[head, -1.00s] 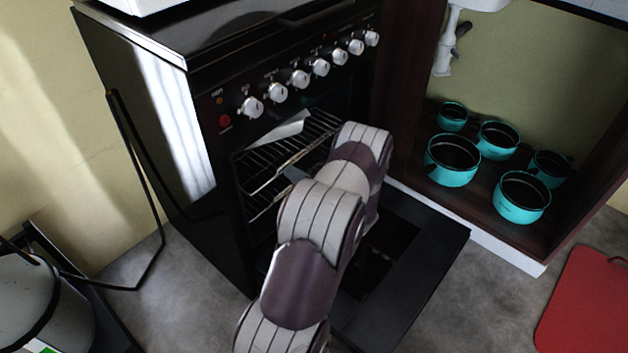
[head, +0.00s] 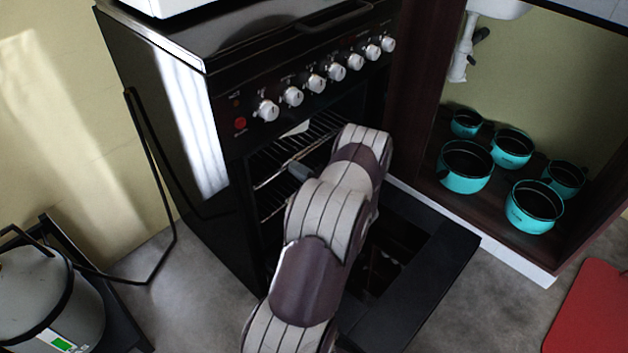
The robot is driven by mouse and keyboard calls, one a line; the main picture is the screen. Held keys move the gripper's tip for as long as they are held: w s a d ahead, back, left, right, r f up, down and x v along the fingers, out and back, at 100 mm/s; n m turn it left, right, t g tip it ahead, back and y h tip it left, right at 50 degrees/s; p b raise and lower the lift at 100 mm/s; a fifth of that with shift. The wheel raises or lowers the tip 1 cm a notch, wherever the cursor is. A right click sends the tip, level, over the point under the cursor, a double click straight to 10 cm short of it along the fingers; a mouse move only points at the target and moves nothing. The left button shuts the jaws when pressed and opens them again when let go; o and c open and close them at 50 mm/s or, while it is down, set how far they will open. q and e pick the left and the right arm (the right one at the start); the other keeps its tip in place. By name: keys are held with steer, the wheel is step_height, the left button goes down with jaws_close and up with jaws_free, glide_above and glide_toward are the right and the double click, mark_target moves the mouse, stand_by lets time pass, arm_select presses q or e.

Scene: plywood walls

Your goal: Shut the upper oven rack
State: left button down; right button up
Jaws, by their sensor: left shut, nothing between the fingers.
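The black oven (head: 232,130) stands with its door (head: 425,290) folded down open. The upper oven rack (head: 272,164), a dark wire shelf, shows inside the opening, partly hidden by my left arm. A pale, shiny piece (head: 298,128) shows above it at the top of the opening. My left gripper (head: 298,170) is shut and empty, at the front of the upper rack. Most of it is hidden behind my own arm, and I cannot tell whether it touches the rack. My right gripper is out of view.
A lower rack (head: 270,203) sits beneath. Right of the oven, an open cabinet holds several turquoise pots (head: 467,168). A grey pot-like vessel (head: 45,300) stands at lower left. A red board (head: 590,310) lies at lower right.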

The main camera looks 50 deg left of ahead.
arm_select(q)
steer(key=w+d+p, duration=0.1)
steer(key=d+p, duration=0.2)
steer(key=d, duration=0.9)
steer(key=shift+d+f, duration=0.15)
steer(key=shift+d, duration=0.1)
steer(key=shift+w, duration=0.1)
